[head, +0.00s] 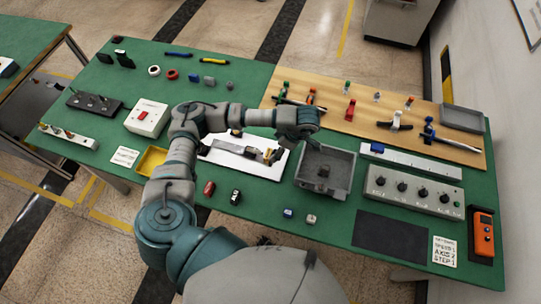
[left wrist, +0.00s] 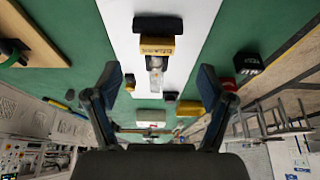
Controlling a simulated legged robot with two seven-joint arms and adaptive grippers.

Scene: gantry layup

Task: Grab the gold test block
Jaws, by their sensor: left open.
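The gold test block (head: 267,152) sits on a white board (head: 225,158) in the middle of the green bench, beneath my left arm. In the left wrist view the gold test block (left wrist: 157,46) is ahead of the jaws, between a black pad (left wrist: 158,24) and a clear or metallic piece (left wrist: 157,65). My left gripper (left wrist: 158,73) is open, its two dark fingers wide apart with nothing between them. It is apart from the block. In the head view my wrist hides most of the fingers. My right gripper is not in view.
A grey open tray (head: 326,171) stands right of the board. A small dark-and-yellow piece (left wrist: 129,82) lies near the board. A black cube (left wrist: 249,66) and a red piece (head: 209,188) lie in front. A knob panel (head: 413,192) and wooden board with clamps (head: 350,88) are farther right.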

